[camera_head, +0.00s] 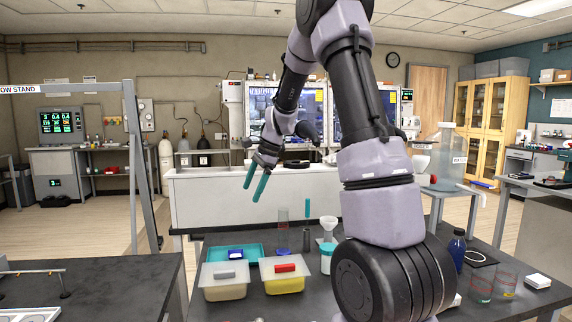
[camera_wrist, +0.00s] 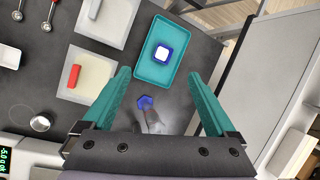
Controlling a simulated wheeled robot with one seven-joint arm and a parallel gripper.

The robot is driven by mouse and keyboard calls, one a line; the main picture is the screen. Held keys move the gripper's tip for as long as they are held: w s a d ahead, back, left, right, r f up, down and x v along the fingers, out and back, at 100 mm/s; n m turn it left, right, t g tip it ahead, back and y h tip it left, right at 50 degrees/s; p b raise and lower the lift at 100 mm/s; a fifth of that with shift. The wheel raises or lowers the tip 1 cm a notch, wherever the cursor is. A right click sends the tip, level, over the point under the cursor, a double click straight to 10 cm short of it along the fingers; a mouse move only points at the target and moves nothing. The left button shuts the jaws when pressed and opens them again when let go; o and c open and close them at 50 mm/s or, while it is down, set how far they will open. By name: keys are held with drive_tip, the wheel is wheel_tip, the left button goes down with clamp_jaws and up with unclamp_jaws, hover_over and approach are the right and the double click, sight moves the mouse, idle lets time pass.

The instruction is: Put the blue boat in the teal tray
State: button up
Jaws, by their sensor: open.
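The blue boat, a small square blue dish with a white middle (camera_head: 236,254), sits in the teal tray (camera_head: 215,254) on the dark bench. In the wrist view the boat (camera_wrist: 164,53) lies within the rim of the tray (camera_wrist: 152,73), near its middle, apart from my fingers. My gripper (camera_head: 254,182) is high above the bench, pointing down. Its two teal fingers are spread with nothing between them, and they also show in the wrist view (camera_wrist: 160,76).
Two lidded tubs, one with a grey handle (camera_head: 225,274) and one with a red handle (camera_head: 284,267), stand in front of the tray. A blue hexagonal thing (camera_wrist: 145,102) is close beside the tray. A white funnel (camera_head: 328,224) stands to the right.

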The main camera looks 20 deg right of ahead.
drive_tip(key=s+r+n+t, duration=0.1)
drive_tip(key=s+r+n, duration=0.3)
drive_tip(key=s, duration=0.5)
drive_tip(key=s+r+n+t+h, duration=0.1)
drive_tip(key=s+r+n, duration=0.3)
drive_tip(key=s, duration=0.6)
drive_tip(key=s+r+n+t+h, duration=0.1)
drive_tip(key=s+r+n+t, duration=0.2)
drive_tip(key=s+r, duration=0.3)
drive_tip(key=s+n, duration=0.1)
drive_tip(key=s, duration=0.3)
drive_tip(key=shift+s+d+r, duration=0.2)
drive_tip(key=shift+d+r, duration=0.1)
drive_tip(key=shift+d, duration=0.05)
